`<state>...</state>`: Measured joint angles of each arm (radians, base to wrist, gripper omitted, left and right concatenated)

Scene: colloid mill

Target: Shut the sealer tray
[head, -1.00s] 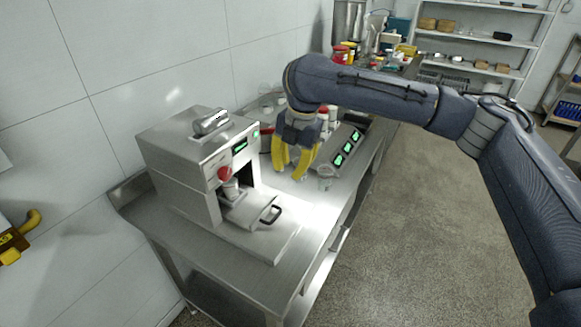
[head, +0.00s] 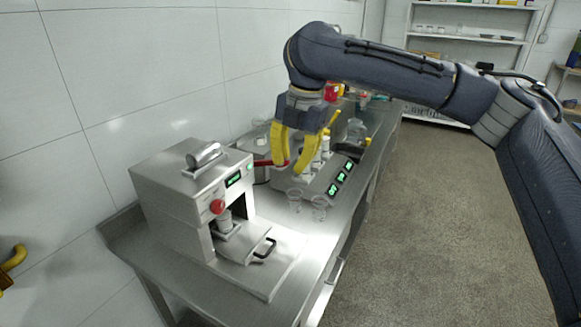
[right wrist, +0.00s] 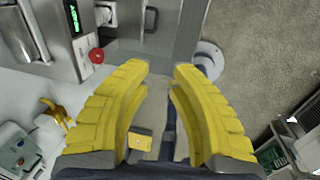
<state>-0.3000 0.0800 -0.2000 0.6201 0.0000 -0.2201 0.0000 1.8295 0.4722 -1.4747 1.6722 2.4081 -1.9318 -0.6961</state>
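The sealer (head: 185,195) is a steel box with a red knob (head: 217,206) at the left of the head view. Its flat steel tray (head: 240,246) sticks out of the front, with a black handle (head: 265,249) on its outer end. The handle also shows at the top of the right wrist view (right wrist: 151,20). My right gripper (head: 289,169) is open and empty, fingers pointing down, above the bench to the right of the sealer. It is apart from the tray and handle. In the right wrist view its yellow fingers (right wrist: 160,68) are spread. My left gripper is not seen.
Two clear cups (head: 318,207) stand on the bench right of the tray, below my right gripper. A device with green displays (head: 340,178) stands behind them. The steel bench (head: 200,287) is bare in front of the sealer. A tiled wall is behind.

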